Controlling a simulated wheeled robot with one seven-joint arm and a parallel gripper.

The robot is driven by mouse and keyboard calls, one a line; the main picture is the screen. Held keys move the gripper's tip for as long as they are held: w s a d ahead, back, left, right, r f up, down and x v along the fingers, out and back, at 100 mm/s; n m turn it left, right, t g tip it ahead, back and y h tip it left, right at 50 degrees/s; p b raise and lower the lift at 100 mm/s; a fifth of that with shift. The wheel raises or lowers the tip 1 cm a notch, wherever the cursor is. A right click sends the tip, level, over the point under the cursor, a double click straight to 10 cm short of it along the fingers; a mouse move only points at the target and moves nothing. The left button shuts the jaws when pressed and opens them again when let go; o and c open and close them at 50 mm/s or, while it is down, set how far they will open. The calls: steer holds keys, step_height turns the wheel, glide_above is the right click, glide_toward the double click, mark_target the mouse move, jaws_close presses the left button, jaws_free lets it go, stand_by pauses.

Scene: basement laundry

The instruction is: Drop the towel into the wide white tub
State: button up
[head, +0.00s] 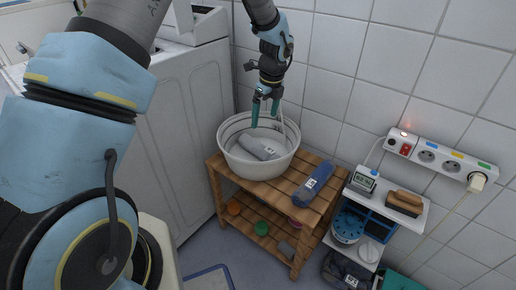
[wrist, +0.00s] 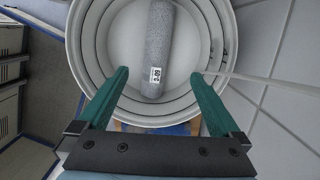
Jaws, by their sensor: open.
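The towel is a grey roll with a small black-and-white tag (head: 258,148); it lies inside the wide white tub (head: 232,168). In the wrist view the towel (wrist: 158,45) rests lengthwise on the bottom of the tub (wrist: 120,30). My gripper (head: 264,108) is above the tub with its green fingers pointing down. In the wrist view my gripper (wrist: 158,75) has its two fingers wide apart and nothing between them at the tips. The towel is apart from the fingers.
The tub stands on a wooden slatted shelf (head: 290,215). A blue roll (head: 313,185) lies to its right. A white washing machine (head: 185,110) is on the left. A small white shelf with a meter (head: 363,180) and a brush (head: 404,203) is at the right, below a power strip (head: 440,160).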

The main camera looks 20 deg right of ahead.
step_height(320, 180, up, 11)
steer(key=s+p, duration=0.1)
steer(key=shift+s+d+f, duration=0.2)
steer(key=shift+d, duration=0.1)
steer(key=a+r+n, duration=0.2)
steer(key=a+n, duration=1.1)
steer(key=a, duration=0.7)
steer(key=s+a+n+h, duration=0.1)
steer(key=s+a+n, duration=0.4)
steer(key=a+n, duration=0.4)
steer(key=s+a+n, duration=0.5)
steer(key=a+n, duration=0.4)
step_height(320, 180, up, 17)
steer(key=m+p, duration=0.1)
steer(key=p, duration=1.6)
steer(key=shift+w+d+r, duration=0.15)
steer(key=shift+w+d, duration=0.15)
steer(key=shift+w, duration=0.1)
